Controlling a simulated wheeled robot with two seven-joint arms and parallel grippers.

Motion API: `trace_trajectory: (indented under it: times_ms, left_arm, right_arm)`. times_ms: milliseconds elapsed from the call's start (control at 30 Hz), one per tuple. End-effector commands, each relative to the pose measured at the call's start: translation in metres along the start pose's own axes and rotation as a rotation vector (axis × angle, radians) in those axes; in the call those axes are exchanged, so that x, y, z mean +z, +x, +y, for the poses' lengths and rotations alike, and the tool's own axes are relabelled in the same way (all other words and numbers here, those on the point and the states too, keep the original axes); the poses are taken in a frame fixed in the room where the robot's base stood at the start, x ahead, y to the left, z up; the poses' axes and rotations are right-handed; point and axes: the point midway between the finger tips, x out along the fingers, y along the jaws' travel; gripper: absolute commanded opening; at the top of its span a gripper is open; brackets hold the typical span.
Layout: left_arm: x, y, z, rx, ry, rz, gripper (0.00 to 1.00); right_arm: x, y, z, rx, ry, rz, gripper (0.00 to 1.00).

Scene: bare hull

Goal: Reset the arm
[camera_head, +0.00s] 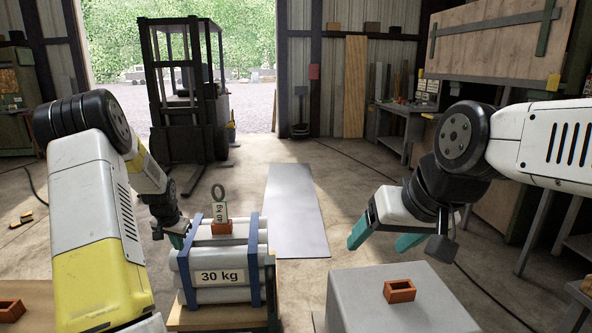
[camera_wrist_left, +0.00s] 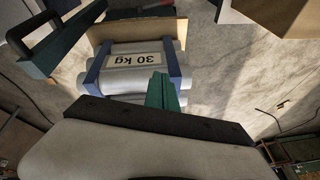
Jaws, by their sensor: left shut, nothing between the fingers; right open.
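My left gripper (camera_head: 178,238) is shut and empty, low at the left side of a strapped bundle of grey cylinders (camera_head: 222,295). The bundle carries a "30 kg" label and blue straps. In the left wrist view the shut green fingers (camera_wrist_left: 163,92) overlap the bundle (camera_wrist_left: 120,83); I cannot tell whether they touch it. My right gripper (camera_head: 384,240) is open and empty, its teal fingers spread above and behind a grey box (camera_head: 350,300).
A hollow orange block (camera_head: 399,291) sits on the grey box. Another orange block (camera_head: 10,311) is at the lower left. A forklift (camera_head: 188,100) and grey floor sheet (camera_head: 296,210) are beyond.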

Motion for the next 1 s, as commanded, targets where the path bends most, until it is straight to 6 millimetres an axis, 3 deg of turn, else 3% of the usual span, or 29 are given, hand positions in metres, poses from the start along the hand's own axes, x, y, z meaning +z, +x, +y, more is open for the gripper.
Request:
trace_trajectory:
  times_ms: [33,233,367,500,733,900,1000]
  left_arm:
    - [-0.008,-0.037,0.012,-0.004,-0.003,0.016,0.0]
    - [-0.009,-0.153,0.065,0.009,-0.038,0.062,0.0]
    - [0.008,-0.22,0.102,0.029,-0.064,0.094,0.0]
    - [0.039,-0.281,0.142,0.063,-0.093,0.129,0.0]
    - [0.111,-0.351,0.203,0.147,-0.137,0.184,0.0]
    - [0.159,-0.374,0.234,0.211,-0.161,0.211,0.0]
    - [0.177,-0.379,0.245,0.237,-0.167,0.219,0.0]
  right_arm:
    - [0.0,0.0,0.0,0.0,0.0,0.0,0.73]
    - [0.0,0.0,0.0,0.0,0.0,0.0,0.73]
    - [0.0,0.0,0.0,0.0,0.0,0.0,0.73]
    - [0.0,0.0,0.0,0.0,0.0,0.0,0.73]
    - [0.0,0.0,0.0,0.0,0.0,0.0,0.73]
    - [0.0,0.0,0.0,0.0,0.0,0.0,0.73]
    - [0.0,0.0,0.0,0.0,0.0,0.0,0.73]
